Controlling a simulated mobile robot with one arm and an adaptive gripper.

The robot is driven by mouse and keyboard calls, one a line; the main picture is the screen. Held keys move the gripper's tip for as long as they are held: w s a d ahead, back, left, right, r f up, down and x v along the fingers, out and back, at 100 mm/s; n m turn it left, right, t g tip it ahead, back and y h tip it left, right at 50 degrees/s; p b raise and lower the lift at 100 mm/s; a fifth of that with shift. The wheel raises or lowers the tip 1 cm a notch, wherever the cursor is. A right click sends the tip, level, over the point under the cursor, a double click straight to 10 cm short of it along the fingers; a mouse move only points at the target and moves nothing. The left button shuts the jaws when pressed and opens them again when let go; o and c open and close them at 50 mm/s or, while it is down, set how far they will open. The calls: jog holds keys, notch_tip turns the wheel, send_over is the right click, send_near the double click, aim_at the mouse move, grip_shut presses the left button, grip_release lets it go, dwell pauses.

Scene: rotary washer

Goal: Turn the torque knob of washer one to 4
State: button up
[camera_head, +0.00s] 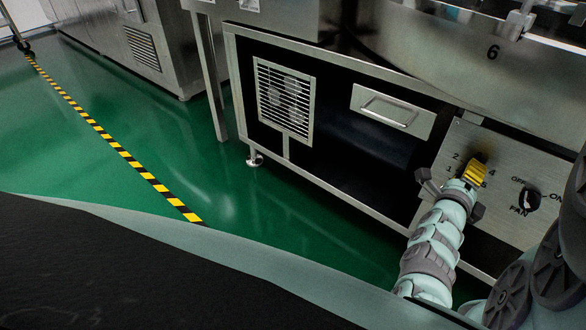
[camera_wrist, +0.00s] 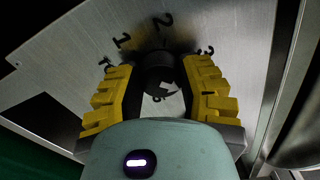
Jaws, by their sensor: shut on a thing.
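My gripper (camera_head: 474,171) reaches up to the metal control panel at the right of the head view. In the wrist view its two yellow-padded fingers (camera_wrist: 161,88) are shut on a black round torque knob (camera_wrist: 158,72), one finger on each side. Marks 1 (camera_wrist: 122,42), 2 (camera_wrist: 162,20) and 3 (camera_wrist: 208,50) show around the knob. In the head view, 1, 2 and 4 (camera_head: 491,172) show beside the gripper, which hides the knob. I cannot tell which number the knob points at.
A black FAN switch (camera_head: 530,200) with OFF and ON labels sits just right of the gripper. A drawer handle (camera_head: 390,109) and a vent grille (camera_head: 286,98) are to the left. The washer's metal body (camera_head: 430,45) is above. The green floor (camera_head: 150,140) is clear.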

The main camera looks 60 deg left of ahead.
jog(key=shift+f+m+b, duration=0.2)
jog(key=shift+m+b, duration=1.2)
jog(key=shift+b, duration=0.1)
jog(key=o, duration=1.2)
jog(key=shift+a+r, duration=0.1)
jog(key=shift+r, duration=0.1)
jog(key=shift+o, duration=0.2)
jog(key=v, duration=1.2)
jog(key=shift+r, duration=0.1)
